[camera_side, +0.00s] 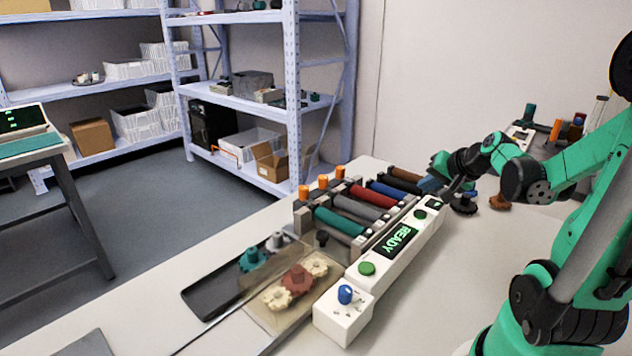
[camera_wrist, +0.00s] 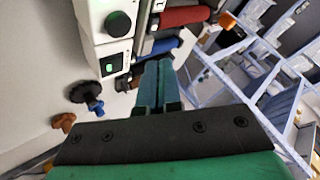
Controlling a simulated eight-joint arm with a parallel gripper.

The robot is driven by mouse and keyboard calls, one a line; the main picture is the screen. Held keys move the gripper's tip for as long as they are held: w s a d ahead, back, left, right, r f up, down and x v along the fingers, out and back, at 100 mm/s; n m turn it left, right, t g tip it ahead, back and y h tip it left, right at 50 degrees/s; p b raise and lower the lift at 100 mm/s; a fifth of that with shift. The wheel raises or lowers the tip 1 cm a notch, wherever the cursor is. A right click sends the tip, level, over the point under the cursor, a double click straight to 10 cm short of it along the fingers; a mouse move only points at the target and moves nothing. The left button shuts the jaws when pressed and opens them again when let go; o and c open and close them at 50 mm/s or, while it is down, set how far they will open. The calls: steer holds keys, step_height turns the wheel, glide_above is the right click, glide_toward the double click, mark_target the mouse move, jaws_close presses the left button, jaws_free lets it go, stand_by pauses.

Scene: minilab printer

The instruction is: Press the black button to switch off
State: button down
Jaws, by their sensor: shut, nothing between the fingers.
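The white machine panel (camera_side: 390,262) runs diagonally across the table, with a lit display (camera_side: 397,240) reading READY. At its far end is a small black switch (camera_side: 434,203); in the wrist view the black switch (camera_wrist: 111,64) has a lit green patch. A dark round button (camera_wrist: 118,23) sits beside it, and it looks green in the side view (camera_side: 420,214). My gripper (camera_side: 428,185) is at the far end of the machine. In the wrist view its teal fingers (camera_wrist: 154,84) are together, empty, and to the right of the black switch. I cannot tell their height above it.
Coloured rollers lie behind the panel, including a red one (camera_side: 374,194). A green button (camera_side: 367,268) and a blue knob (camera_side: 345,294) are at the near end. A black round part with a blue top (camera_wrist: 92,102) stands on the table near the switch.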

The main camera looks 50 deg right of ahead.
mark_target(423, 215)
steer(key=shift+f, duration=1.8)
steer(key=shift+f, duration=0.15)
stand_by(0.6)
steer(key=shift+f, duration=0.25)
steer(key=shift+f, duration=0.45)
stand_by(0.6)
steer(key=shift+r, duration=0.9)
steer(key=shift+r, duration=0.1)
steer(key=shift+r, duration=2.4)
